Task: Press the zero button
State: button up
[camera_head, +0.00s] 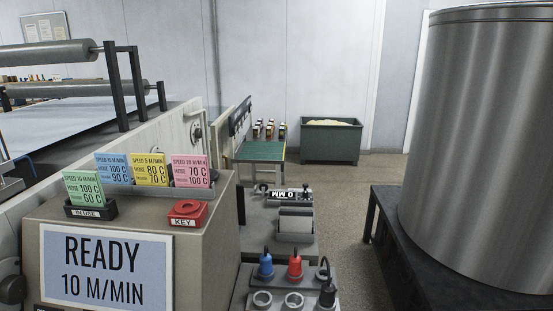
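A small grey device with a white label (291,194), whose characters look upside down and seem to include a 0 and MM, lies on the grey bench right of the console. I cannot make out a separate zero button on it. The console (208,262) has a blue display (106,268) reading READY 10 M/MIN. My gripper is not in view.
Green, blue, yellow and pink cards (190,171) and a red KEY block (187,213) top the console. Blue (265,266), red (295,265) and black (327,293) handled pieces stand on the bench. A large metal drum (485,140) blocks the right. Floor shows between.

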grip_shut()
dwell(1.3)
